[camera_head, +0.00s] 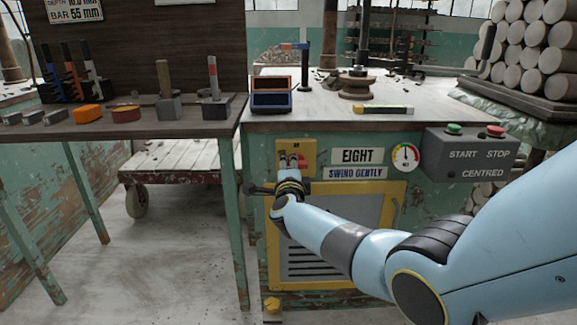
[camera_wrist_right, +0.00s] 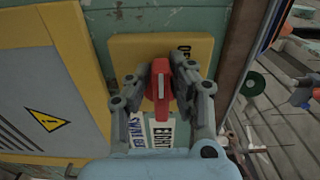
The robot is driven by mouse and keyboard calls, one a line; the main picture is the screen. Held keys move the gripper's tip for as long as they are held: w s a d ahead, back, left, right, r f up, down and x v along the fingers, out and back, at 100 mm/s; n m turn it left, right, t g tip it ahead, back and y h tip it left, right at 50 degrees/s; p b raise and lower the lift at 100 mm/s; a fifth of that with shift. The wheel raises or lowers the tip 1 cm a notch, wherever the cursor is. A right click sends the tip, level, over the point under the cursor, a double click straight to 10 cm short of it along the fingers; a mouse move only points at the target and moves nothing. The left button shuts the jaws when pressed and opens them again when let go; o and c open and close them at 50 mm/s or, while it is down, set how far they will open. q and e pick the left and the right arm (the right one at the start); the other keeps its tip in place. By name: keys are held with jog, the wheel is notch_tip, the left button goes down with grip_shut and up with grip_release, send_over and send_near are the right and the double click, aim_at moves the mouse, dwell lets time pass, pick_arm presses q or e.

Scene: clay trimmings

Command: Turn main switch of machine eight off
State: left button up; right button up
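Machine eight is the green cabinet with the "EIGHT" plate (camera_head: 357,156). Its main switch is a red handle (camera_wrist_right: 159,88) on a yellow plate (camera_head: 309,149), left of the label. My right gripper (camera_head: 291,164) is at the switch and hides much of it in the head view. In the right wrist view, the fingers of my right gripper (camera_wrist_right: 162,75) lie close on both sides of the red handle and appear to grip it. The handle runs along the picture's vertical there. The lettering on the yellow plate is mostly hidden. My left gripper is not in view.
A box with a green START button (camera_head: 454,129) and a red STOP button (camera_head: 495,131) sits to the right, beyond a round gauge (camera_head: 405,157). A yellow-framed vent door (camera_head: 380,215) is below. A workbench (camera_head: 190,130) with tools stands close on the left.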

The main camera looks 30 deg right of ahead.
jog(key=o, duration=0.3)
jog(key=v, duration=1.2)
jog(key=shift+f, duration=0.1)
